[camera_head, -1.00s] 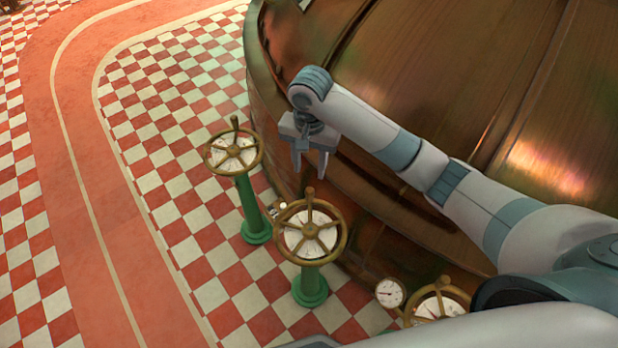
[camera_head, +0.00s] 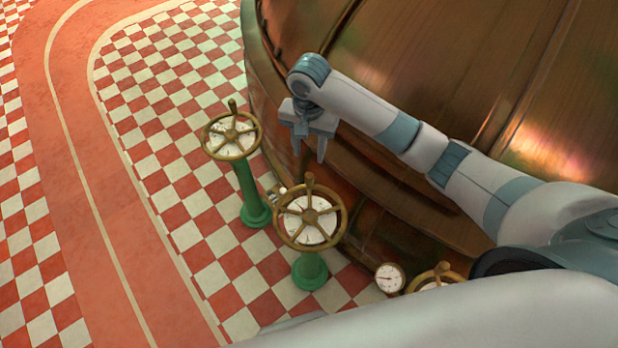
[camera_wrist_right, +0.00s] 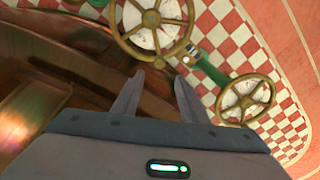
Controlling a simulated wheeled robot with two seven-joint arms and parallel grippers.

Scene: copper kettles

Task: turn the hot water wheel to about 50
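Brass wheels with white dials stand on green posts beside the copper kettle. One is at the left (camera_head: 232,134), one in the middle (camera_head: 310,216), and one at the lower right (camera_head: 435,273) is partly hidden by my arm. No label tells me which is hot water. My right gripper (camera_head: 309,157) is open and empty, above and apart from the middle wheel. In the right wrist view, its fingers (camera_wrist_right: 157,95) are spread, with the middle wheel (camera_wrist_right: 151,18) beyond them and the left wheel (camera_wrist_right: 245,101) to the right. My left gripper is not in view.
The large copper kettle (camera_head: 430,60) fills the upper right, close behind my right gripper. A small round gauge (camera_head: 389,278) sits beside the lower right wheel. The checkered floor (camera_head: 180,130) and red path (camera_head: 85,150) at the left are clear.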

